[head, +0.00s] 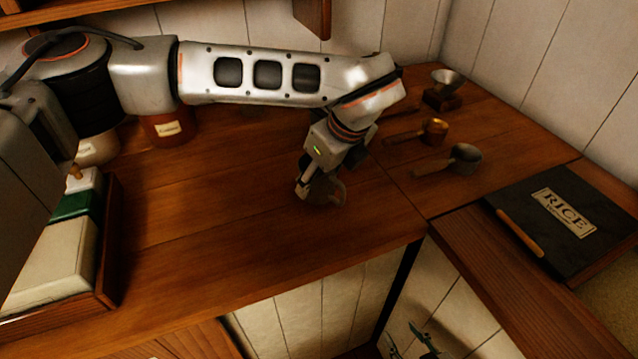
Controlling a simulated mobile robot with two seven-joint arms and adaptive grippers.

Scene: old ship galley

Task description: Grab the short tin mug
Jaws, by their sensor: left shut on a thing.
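My left gripper (318,188) reaches down to the wooden counter near its middle. It is shut on a small, dull grey-brown rounded thing (331,193), which looks like the short tin mug. The fingers hide part of it, and I cannot tell whether it still touches the counter. My right gripper is not in view.
On the counter (220,235), a copper-coloured scoop (434,130), a grey scoop (465,155) and a metal funnel-like cup (447,80) stand to the right. A wooden crate (108,245) with boxes stands left; a red tin (168,128) stands behind.

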